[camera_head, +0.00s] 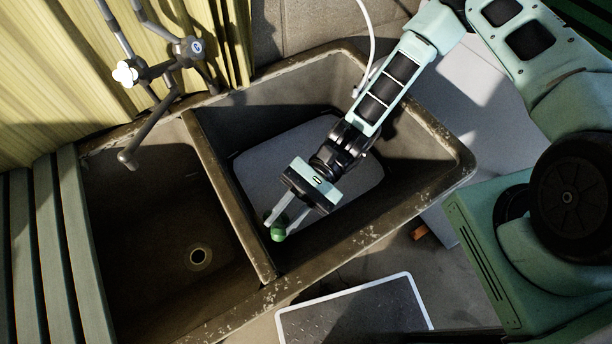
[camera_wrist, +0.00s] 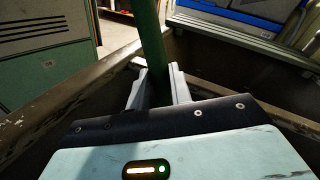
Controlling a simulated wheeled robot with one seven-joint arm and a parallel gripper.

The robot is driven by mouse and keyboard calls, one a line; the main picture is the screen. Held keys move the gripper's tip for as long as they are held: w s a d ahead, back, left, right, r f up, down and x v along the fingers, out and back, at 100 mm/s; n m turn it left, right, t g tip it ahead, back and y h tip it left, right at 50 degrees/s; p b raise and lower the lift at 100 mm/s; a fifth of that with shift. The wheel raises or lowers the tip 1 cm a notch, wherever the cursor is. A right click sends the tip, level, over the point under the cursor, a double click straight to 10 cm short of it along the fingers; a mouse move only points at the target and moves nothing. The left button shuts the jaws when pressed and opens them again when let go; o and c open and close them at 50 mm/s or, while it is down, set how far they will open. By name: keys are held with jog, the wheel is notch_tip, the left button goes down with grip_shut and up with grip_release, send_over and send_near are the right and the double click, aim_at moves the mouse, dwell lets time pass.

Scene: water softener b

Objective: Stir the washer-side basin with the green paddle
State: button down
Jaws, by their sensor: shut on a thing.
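A dark, worn double sink (camera_head: 262,283) fills the middle of the head view. Its right basin (camera_head: 425,150) holds a flat, light grey surface that looks like liquid (camera_head: 265,165). The left basin (camera_head: 150,215) looks empty, with a round drain in its floor. My gripper (camera_head: 277,220) is over the right basin, near the divider, and shut on the green paddle (camera_head: 279,233). The head view shows only a small green end of it. In the wrist view the green shaft (camera_wrist: 151,45) stands between the fingers (camera_wrist: 157,88). The paddle's far end is hidden.
A divider (camera_head: 225,190) separates the basins. A jointed grey faucet (camera_head: 155,75) reaches over the left basin. A thin white hose (camera_head: 371,40) runs behind the right basin. A white-framed panel (camera_head: 352,305) lies in front of the sink. Yellow curtains (camera_head: 75,60) hang at back left.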

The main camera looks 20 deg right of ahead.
notch_tip(320, 180, up, 26)
jog(key=p, duration=2.1)
dwell(0.9)
